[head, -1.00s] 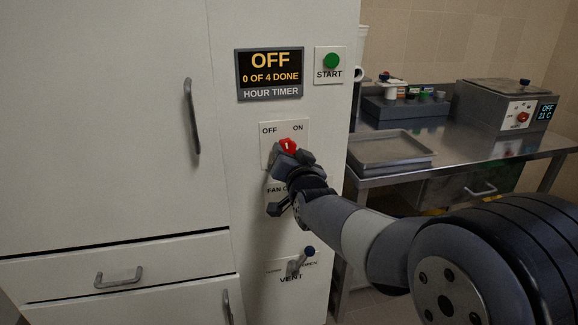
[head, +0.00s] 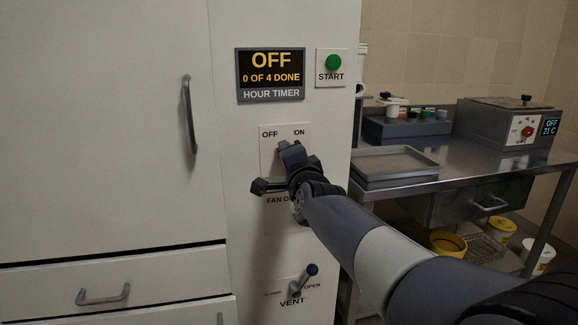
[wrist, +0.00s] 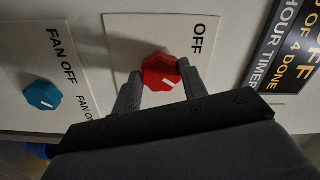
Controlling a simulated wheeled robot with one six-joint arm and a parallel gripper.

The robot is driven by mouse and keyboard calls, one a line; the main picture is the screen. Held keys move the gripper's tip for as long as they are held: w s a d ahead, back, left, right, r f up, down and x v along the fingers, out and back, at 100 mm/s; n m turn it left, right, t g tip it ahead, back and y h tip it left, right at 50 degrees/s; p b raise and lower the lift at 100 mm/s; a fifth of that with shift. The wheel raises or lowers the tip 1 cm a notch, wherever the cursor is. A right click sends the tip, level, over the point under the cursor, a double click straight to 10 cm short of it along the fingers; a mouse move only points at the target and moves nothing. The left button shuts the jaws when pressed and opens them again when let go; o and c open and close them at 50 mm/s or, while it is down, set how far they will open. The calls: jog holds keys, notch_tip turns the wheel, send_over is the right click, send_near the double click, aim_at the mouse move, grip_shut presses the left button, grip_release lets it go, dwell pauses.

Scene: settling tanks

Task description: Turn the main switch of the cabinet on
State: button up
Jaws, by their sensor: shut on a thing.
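The cabinet (head: 110,130) is pale, with a control column on its right side. The main switch is a red knob (wrist: 160,72) on a white plate (head: 303,134) marked OFF and ON. My gripper (wrist: 158,82) is shut on the red knob, with one finger on each side. In the head view my gripper (head: 284,153) hides most of the knob. The cabinet display (head: 271,75) reads OFF, 0 OF 4 DONE, HOUR TIMER.
A green START button (head: 333,62) is above right. A blue fan knob (wrist: 42,95) is below the switch, and a vent lever (head: 305,279) is lower down. A steel bench (head: 460,170) with a tray (head: 395,164) and a heater box (head: 505,122) stands at right.

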jog(key=shift+m, duration=0.3)
jog(key=o, duration=1)
jog(key=p+v, duration=0.1)
jog(key=v, duration=0.9)
jog(key=shift+s+d, duration=0.1)
jog(key=shift+s, duration=0.3)
jog(key=b+x, duration=0.1)
jog(key=x, duration=1)
